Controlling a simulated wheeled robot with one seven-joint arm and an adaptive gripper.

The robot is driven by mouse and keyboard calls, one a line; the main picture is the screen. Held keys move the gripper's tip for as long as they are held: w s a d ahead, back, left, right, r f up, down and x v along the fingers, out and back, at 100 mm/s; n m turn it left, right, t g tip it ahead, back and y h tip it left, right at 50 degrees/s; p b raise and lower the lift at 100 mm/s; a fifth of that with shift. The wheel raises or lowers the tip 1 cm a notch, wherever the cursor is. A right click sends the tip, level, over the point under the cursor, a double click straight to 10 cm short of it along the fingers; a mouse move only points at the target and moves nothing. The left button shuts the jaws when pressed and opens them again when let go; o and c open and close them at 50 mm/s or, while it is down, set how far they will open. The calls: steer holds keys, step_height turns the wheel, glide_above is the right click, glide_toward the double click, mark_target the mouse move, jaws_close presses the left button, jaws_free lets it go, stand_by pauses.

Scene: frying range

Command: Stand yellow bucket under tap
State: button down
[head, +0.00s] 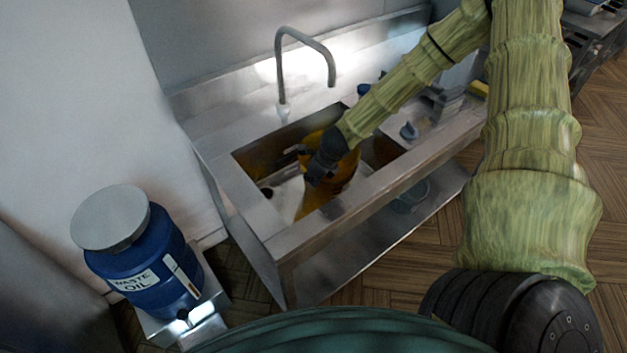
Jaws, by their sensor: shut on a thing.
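The yellow bucket (345,178) is inside the sink basin (291,191), partly hidden behind my gripper. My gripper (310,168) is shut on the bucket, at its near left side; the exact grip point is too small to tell. The bucket looks roughly upright; whether its base touches the basin floor is hidden. The tap (307,38) is a grey gooseneck at the back of the sink. Its spout end hangs above the back of the basin, at about the bucket's place from left to right in the picture.
A blue waste oil drum (150,272) with a grey lid stands at the lower left. The steel sink's front rim (345,218) lies before the basin. Small blue items (408,131) and a yellow one (479,89) lie on the right counter. A bowl (411,194) sits on the shelf below.

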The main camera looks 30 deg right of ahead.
steer(key=shift+f, duration=1)
steer(key=c, duration=1.6)
jaws_free()
steer(key=shift+s+r, duration=0.1)
steer(key=shift+r, duration=0.45)
steer(key=shift+b+v, duration=0.4)
steer(key=shift+v, duration=5.1)
steer(key=shift+s, duration=0.1)
